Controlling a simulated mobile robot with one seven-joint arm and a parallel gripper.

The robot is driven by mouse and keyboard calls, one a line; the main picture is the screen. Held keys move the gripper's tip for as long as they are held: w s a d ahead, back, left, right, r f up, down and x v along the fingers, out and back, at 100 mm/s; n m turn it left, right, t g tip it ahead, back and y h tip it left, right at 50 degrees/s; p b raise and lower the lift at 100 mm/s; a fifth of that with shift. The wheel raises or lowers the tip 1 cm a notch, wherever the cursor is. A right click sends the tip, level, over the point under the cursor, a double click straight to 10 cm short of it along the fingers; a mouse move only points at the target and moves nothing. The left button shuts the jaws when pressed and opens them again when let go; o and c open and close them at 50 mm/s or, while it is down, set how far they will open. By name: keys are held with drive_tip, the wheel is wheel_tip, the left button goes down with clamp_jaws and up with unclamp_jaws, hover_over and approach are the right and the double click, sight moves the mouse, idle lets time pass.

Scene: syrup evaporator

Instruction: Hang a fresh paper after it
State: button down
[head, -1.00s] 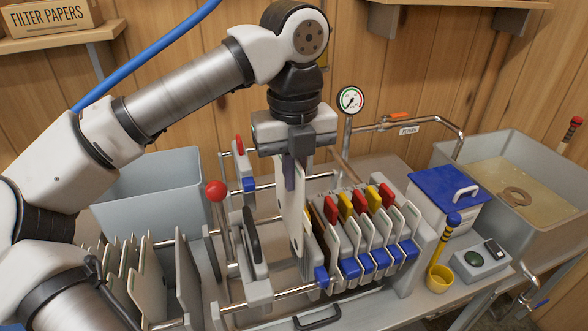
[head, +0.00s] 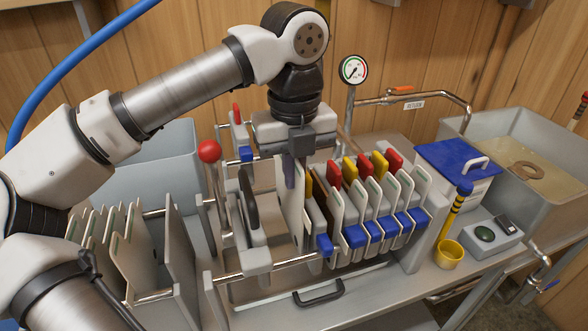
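My gripper (head: 290,178) points straight down over the filter press and is shut on the top edge of a white filter paper (head: 291,212). The paper hangs upright between the press's grey end block with a black handle (head: 250,235) and the row of plates. The row (head: 393,222) has white plates with blue lugs and red and yellow tabs on top. The paper is close beside the leftmost plate, which has a dark brown face; I cannot tell whether they touch. The paper's lower part is partly hidden.
A rack at the left holds several white sheets (head: 128,250) beside a grey upright panel (head: 186,240). A red-knobbed lever (head: 209,151) stands close left of the gripper. A gauge (head: 354,69), a blue-lidded box (head: 455,160) and a yellow cup (head: 449,253) lie rightward.

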sight(294, 205)
drive_tip(key=shift+f, duration=0.1)
drive_tip(key=shift+f+b, duration=3.15)
drive_tip(key=shift+f, duration=0.45)
drive_tip(key=c, duration=1.3)
unclamp_jaws()
drive_tip(key=shift+r, duration=0.1)
drive_tip(key=shift+r+p, duration=2.75)
drive_tip(key=shift+r, duration=1.2)
